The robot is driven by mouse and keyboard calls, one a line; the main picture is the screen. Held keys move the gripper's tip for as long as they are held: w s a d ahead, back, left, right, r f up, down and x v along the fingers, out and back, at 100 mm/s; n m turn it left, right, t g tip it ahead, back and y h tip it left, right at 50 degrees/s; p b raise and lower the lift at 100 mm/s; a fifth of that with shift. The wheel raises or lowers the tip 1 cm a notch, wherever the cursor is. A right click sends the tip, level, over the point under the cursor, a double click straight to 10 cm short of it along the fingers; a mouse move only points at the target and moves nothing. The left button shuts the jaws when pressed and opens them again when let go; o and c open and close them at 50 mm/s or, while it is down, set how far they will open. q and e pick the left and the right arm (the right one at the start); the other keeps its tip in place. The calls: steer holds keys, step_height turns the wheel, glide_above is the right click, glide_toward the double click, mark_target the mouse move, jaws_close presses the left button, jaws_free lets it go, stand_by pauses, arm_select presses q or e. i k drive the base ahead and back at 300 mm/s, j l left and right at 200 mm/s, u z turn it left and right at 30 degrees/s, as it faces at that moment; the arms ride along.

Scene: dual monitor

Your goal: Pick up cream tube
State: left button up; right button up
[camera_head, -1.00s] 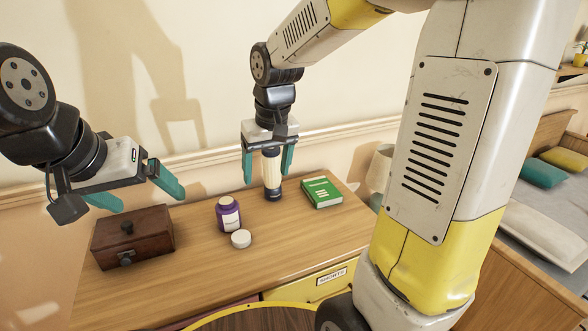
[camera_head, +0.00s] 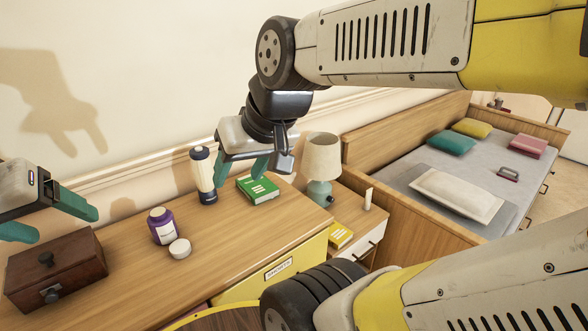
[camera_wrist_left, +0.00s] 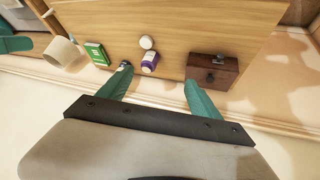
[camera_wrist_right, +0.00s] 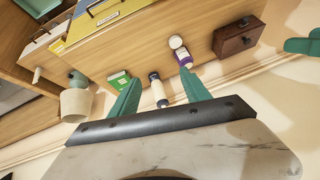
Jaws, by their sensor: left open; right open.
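A small pale cream tube (camera_head: 368,199) stands upright on the nightstand (camera_head: 352,217), right of the lamp; the right wrist view also shows it (camera_wrist_right: 37,75). My right gripper (camera_head: 240,178) is open and empty above the dresser's back edge, near the green book and well left of the tube. In the right wrist view, a cream-and-dark cylinder (camera_wrist_right: 158,92) appears between its fingers, but the head view shows it left of them. My left gripper (camera_head: 66,225) is open and empty above the wooden box at the far left.
The dresser (camera_head: 240,230) holds the wooden box (camera_head: 55,268), a purple jar (camera_head: 162,226), a white lid (camera_head: 180,248) and a green book (camera_head: 257,189). The lamp (camera_head: 322,158) stands close to the tube. A yellow book (camera_head: 340,235) sits in front. The bed (camera_head: 400,180) is beyond.

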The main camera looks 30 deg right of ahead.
mark_target(368, 198)
steer(key=z, duration=1.7)
steer(key=l+u, duration=0.1)
steer(key=u, duration=0.3)
steer(key=i+l+u, duration=0.1)
steer(key=u, duration=0.35)
steer(key=l+u, duration=0.1)
steer(key=u, duration=0.3)
steer(key=l+u, duration=0.45)
steer(key=l, duration=0.5)
steer(key=l+u, duration=0.45)
steer(key=l, duration=0.95)
steer(key=k+l, duration=0.15)
steer(key=l, duration=0.65)
steer(key=k+u, duration=0.05)
